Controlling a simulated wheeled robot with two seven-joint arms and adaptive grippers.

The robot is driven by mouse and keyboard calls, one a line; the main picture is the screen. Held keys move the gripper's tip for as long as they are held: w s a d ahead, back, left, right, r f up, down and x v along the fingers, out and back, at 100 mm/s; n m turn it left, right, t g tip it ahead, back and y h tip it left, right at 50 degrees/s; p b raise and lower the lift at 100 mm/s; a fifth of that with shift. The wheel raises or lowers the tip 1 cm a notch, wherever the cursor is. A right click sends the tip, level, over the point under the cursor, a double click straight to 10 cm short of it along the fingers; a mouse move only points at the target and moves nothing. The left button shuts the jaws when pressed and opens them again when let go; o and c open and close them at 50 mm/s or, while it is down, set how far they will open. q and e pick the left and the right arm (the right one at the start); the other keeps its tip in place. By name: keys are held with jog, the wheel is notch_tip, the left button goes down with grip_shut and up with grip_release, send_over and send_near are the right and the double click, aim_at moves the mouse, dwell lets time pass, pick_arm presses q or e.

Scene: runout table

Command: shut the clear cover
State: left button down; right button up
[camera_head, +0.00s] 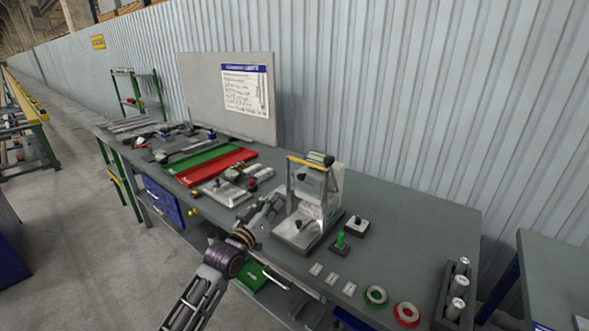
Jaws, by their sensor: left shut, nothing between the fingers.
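The clear cover (308,183) is a see-through panel with a yellow strip along its top edge. It stands up on a small metal fixture (303,238) on the grey-green bench (405,215), so it looks raised rather than lying flat. A dark knob shows through it, and another sits low on the fixture's base. My left gripper (272,207) is shut and empty. It is just left of the fixture, level with the lower part of the cover; whether it touches cannot be told. My right gripper is out of view.
Small white tags, a green ring (376,296), a red ring (407,313) and a rack of metal cylinders (457,290) lie nearer. Green and red trays (225,165) are left.

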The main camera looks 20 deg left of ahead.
pick_arm(q)
notch_tip(320, 180, up, 8)
jog(key=t, duration=0.2)
jog(key=shift+w+a+f+h, duration=0.15)
jog(key=shift+a+f+h, duration=0.05)
jog(key=shift+h, duration=0.1)
jog(key=shift+w, duration=0.15)
jog(key=shift+w, duration=0.15)
jog(key=shift+p+x, duration=1.15)
jog(key=shift+x, duration=3.6)
jog(key=f, duration=0.1)
jog(key=d+f, duration=0.1)
jog(key=f+p, duration=0.1)
jog(key=shift+s+d+f, duration=0.25)
jog(key=shift+s+d, duration=0.1)
